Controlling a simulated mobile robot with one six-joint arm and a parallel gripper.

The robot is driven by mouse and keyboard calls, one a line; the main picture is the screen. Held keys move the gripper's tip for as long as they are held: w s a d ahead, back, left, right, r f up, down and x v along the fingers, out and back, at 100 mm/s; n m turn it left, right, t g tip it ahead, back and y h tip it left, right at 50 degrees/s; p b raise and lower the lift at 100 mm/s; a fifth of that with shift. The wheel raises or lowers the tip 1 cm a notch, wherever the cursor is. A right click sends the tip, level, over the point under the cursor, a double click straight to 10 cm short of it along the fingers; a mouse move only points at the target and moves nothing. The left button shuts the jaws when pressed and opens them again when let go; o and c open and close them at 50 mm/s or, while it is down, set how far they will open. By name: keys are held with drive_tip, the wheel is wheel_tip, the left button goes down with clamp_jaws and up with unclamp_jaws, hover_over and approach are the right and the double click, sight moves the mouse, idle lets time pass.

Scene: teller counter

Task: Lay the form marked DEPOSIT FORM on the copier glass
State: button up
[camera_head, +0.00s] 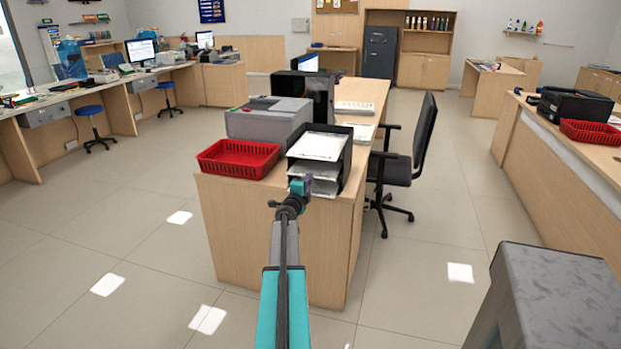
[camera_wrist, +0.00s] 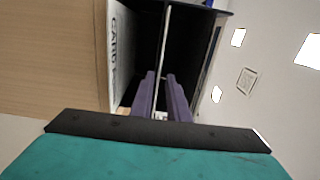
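A black stacked letter tray (camera_head: 345,160) stands on the front desk, with white sheets on its levels, including a top sheet (camera_head: 318,146). No DEPOSIT FORM lettering is readable. In the wrist view, one sheet (camera_wrist: 122,50) in the tray shows lettering starting "CARD". My gripper (camera_head: 301,184) is at the tray's front. In the wrist view its two purple fingers (camera_wrist: 161,76) are apart, with a thin pale edge (camera_wrist: 164,42) running between them; I cannot tell whether that is paper or shelf. A grey boxy machine (camera_head: 268,119), perhaps the copier, sits behind left of the tray.
A red basket (camera_head: 238,159) sits left of the tray on the desk (camera_head: 275,230). A black monitor or computer case (camera_head: 310,90) stands behind the grey machine. An office chair (camera_head: 405,165) is at the right. A black printer (camera_head: 575,104) stands on the right counter. The floor in front is clear.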

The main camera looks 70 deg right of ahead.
sight(310, 172)
drive_tip(key=shift+w+d, duration=0.1)
drive_tip(key=shift+d, duration=1.8)
clamp_jaws()
drive_tip(key=shift+r+p, duration=1.3)
drive_tip(key=shift+p, duration=0.1)
drive_tip(key=shift+a, duration=0.1)
